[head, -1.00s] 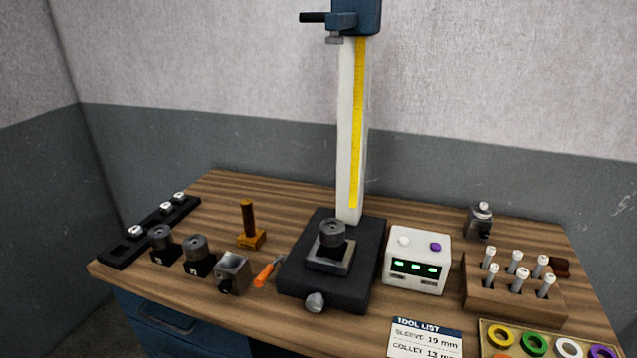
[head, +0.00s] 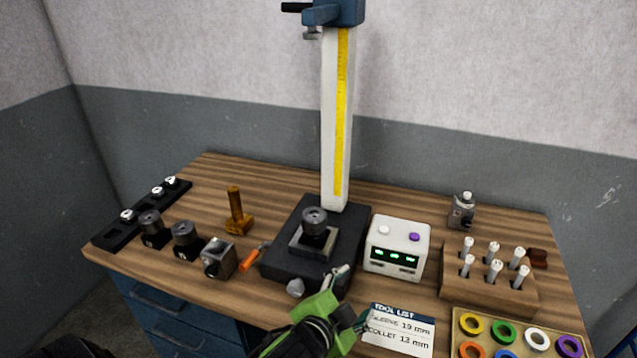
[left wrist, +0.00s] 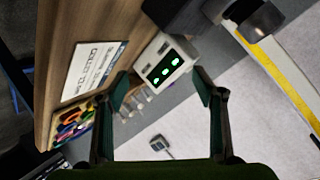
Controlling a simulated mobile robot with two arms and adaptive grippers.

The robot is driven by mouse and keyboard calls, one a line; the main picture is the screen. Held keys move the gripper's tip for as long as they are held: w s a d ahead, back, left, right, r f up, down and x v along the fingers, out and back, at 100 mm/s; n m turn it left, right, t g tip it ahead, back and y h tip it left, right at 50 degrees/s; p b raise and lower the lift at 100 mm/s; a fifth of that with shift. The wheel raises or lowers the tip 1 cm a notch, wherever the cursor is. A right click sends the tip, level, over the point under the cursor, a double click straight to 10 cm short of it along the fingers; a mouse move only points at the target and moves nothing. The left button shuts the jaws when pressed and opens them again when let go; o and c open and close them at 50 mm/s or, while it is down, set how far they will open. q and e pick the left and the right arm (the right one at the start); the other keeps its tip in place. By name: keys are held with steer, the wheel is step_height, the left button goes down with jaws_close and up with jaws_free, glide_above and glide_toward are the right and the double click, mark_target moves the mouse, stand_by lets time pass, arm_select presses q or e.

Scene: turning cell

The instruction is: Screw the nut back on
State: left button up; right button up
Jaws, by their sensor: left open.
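A dark round knurled piece (head: 314,220), which looks like a nut or nut-topped holder, sits upright on the steel seat of the black measuring stand (head: 275,264). Two similar dark round pieces, one on the left (head: 150,222) and one on the right (head: 183,233), sit on black blocks at the bench's left. I cannot tell which piece is the separate nut. My left gripper (head: 349,298) is open and empty in front of the stand; in the left wrist view its fingers (left wrist: 162,90) are wide apart. My right gripper is not in view.
A white box with green displays (head: 397,247) stands right of the stand. A steel block (head: 217,259), an orange-handled tool (head: 252,258) and a brass post (head: 237,212) are left of it. A wooden rack (head: 488,291), ring tray (head: 459,313) and tool-list card (head: 402,330) are at right.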

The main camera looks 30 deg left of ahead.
arm_select(q)
steer(key=w+d+r+m+t+h, duration=0.3)
steer(key=d+r+m, duration=0.15)
steer(key=r, duration=0.35)
steer(key=w+d+r+m+t+h, duration=0.25)
steer(key=r+m, duration=0.25)
steer(key=r, duration=0.3)
steer(key=w+d+r+m+t+h, duration=0.25)
steer(key=d+r+m, duration=0.2)
steer(key=r, duration=0.35)
steer(key=s+d+r+m+g+h, duration=0.3)
steer(key=d+m+g+h, duration=0.3)
steer(key=m, duration=0.5)
steer(key=s+d+r+m+g+h, duration=0.35)
steer(key=d+m+h, duration=0.3)
steer(key=m, duration=0.45)
steer(key=m+g+y, duration=0.8)
steer(key=m+y, duration=1.1)
steer(key=y, duration=0.4)
glide_toward(314, 216)
steer(key=p+x, duration=0.4)
steer(key=x, duration=0.4)
steer(key=shift+s+a+f, duration=0.1)
steer(key=shift+w+a+f+m, duration=0.1)
steer(key=shift+f+m, duration=0.05)
steer(key=shift+f, duration=0.2)
steer(key=shift+w+a+f+m, duration=0.1)
steer(key=shift+f+m, duration=0.05)
steer(key=shift+f, duration=0.15)
